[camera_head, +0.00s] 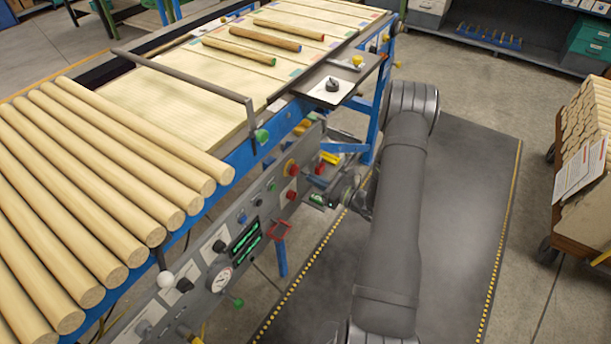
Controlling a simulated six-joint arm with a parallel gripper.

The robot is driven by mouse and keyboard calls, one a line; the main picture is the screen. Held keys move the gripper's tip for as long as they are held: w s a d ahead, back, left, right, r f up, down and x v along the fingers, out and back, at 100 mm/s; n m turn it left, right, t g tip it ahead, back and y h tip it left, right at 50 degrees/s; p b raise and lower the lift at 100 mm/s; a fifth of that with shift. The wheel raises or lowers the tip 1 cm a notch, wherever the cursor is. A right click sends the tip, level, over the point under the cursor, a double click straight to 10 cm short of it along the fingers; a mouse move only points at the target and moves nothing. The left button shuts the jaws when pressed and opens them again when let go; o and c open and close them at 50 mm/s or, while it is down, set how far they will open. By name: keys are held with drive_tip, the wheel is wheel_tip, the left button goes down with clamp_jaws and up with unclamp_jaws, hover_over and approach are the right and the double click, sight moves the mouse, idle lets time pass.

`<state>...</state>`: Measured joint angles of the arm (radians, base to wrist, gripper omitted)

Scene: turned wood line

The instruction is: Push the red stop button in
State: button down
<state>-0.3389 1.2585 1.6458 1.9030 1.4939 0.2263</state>
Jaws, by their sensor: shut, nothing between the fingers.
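The grey control panel (262,208) runs along the front of the line. My gripper (325,198) is shut and empty, a short way right of and below the red buttons. It appears apart from them.
Wooden rods (95,190) lie in a row at left. A gauge (220,279), green display (245,241) and other knobs share the panel. A red square frame (279,230) juts out below the buttons. Yellow and red parts (329,158) lie behind my gripper.

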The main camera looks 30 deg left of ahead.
drive_tip(key=d, duration=0.9)
drive_tip(key=shift+d, duration=0.4)
drive_tip(key=a, duration=0.6)
drive_tip(key=shift+a, duration=0.4)
drive_tip(key=shift+a, duration=0.1)
drive_tip(key=d, duration=0.9)
drive_tip(key=s+d+r+n+h, duration=0.4)
drive_tip(key=d+r, duration=0.4)
drive_tip(key=s+d+r+n+g+h, duration=0.1)
drive_tip(key=s+d+r+n+h, duration=0.2)
drive_tip(key=d+r, duration=0.5)
drive_tip(key=shift+s+d+r+n+g+h, duration=0.2)
drive_tip(key=shift+s+r+n+g+h, duration=0.15)
drive_tip(key=shift+r+n, duration=0.45)
idle(1.5)
